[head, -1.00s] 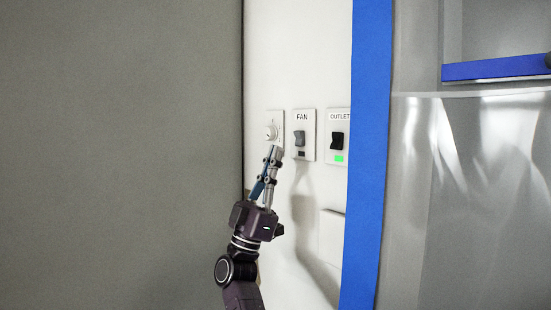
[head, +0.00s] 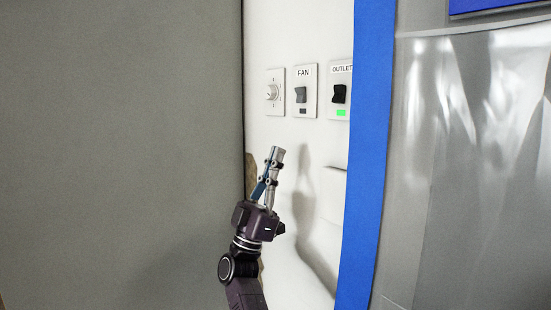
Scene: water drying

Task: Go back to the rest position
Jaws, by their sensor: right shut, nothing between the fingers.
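My right gripper (head: 276,155) is in the head view, a little below the middle, pointing up. Its fingers are together and hold nothing. It is in front of the white wall, apart from the switch plates above it. My left gripper is out of the picture.
A round knob (head: 272,92), a FAN switch (head: 301,95) and an OUTLET switch (head: 339,93) with a lit green indicator are on the white wall (head: 300,30). A grey panel (head: 120,150) fills the left. A blue vertical strip (head: 369,150) borders shiny metallic, translucent-looking sheeting (head: 470,150) at the right.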

